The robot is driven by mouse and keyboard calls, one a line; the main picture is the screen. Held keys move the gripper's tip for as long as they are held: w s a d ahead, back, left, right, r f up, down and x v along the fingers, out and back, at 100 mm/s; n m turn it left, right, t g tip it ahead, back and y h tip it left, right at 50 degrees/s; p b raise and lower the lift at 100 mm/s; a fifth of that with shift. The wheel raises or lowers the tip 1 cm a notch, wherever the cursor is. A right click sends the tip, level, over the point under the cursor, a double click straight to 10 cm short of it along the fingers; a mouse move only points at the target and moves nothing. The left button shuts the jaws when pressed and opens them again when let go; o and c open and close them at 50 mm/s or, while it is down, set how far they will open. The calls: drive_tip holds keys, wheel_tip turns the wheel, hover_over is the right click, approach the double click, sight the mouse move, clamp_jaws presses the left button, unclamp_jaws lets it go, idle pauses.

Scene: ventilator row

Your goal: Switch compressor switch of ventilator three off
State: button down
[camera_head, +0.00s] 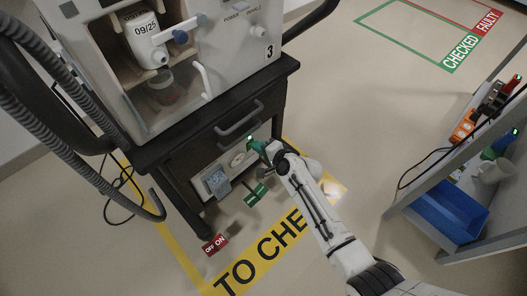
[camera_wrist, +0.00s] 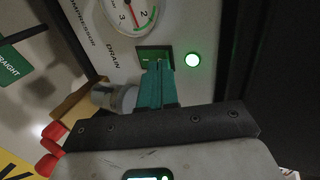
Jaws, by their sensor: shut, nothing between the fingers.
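Ventilator three (camera_head: 230,55), marked with a black 3, stands on a dark cart. Its compressor panel (camera_wrist: 230,30) is at the lower front. The panel carries a dark green switch (camera_wrist: 150,54), partly hidden behind my fingertips in the wrist view. A round green lamp (camera_wrist: 193,60) beside the switch is lit. My gripper (camera_wrist: 158,72) has teal fingers, shut and empty. Their tips are right at the lower part of the switch; I cannot tell whether they touch it. In the head view my gripper (camera_head: 258,146) reaches the panel and covers the switch.
A pressure gauge (camera_wrist: 130,12) sits above the switch, and a metal drain knob (camera_wrist: 115,97) is close left of my fingers. A red OFF ON tag (camera_head: 215,244) hangs low. A grey shelf (camera_head: 420,190) with a blue bin (camera_head: 447,212) stands right. Floor behind is open.

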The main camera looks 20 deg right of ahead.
drive_tip(key=shift+w+r, duration=0.1)
drive_tip(key=shift+w, duration=0.15)
idle(0.3)
drive_tip(key=shift+a+r+p, duration=0.1)
drive_tip(key=shift+r+p, duration=0.75)
drive_tip(key=shift+p, duration=0.05)
drive_tip(key=shift+s, duration=0.1)
